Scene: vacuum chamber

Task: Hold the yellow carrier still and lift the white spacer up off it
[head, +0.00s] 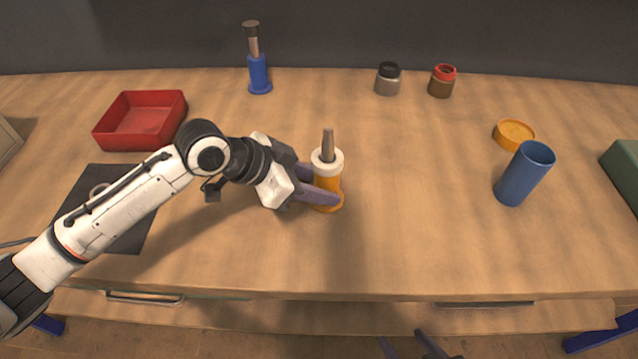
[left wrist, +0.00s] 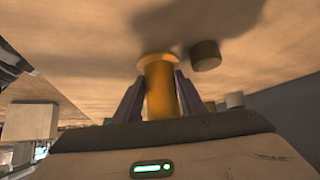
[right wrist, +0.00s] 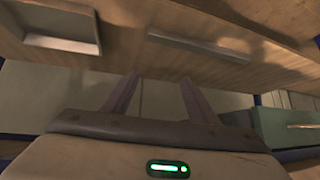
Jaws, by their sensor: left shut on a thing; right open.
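The yellow carrier (head: 326,179) stands upright near the middle of the table, with its flanged base on the wood. The white spacer (head: 320,166) sits around the carrier's post at the top of the yellow body, and a brown-grey post (head: 328,143) sticks up through it. My left gripper (head: 324,194) is shut on the carrier's body, below the spacer. The left wrist view shows the carrier (left wrist: 160,88) between both fingers; the spacer is not visible there. My right gripper (head: 415,346) is open and empty, low in front of the table edge; its fingers (right wrist: 161,84) are spread apart.
A red tray (head: 141,143) and a dark mat (head: 128,232) lie at left. A blue holder with a post (head: 259,75) and two jars (head: 388,82) (head: 441,84) stand at the back. A blue cup (head: 524,175) and an orange dish (head: 513,135) are at right.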

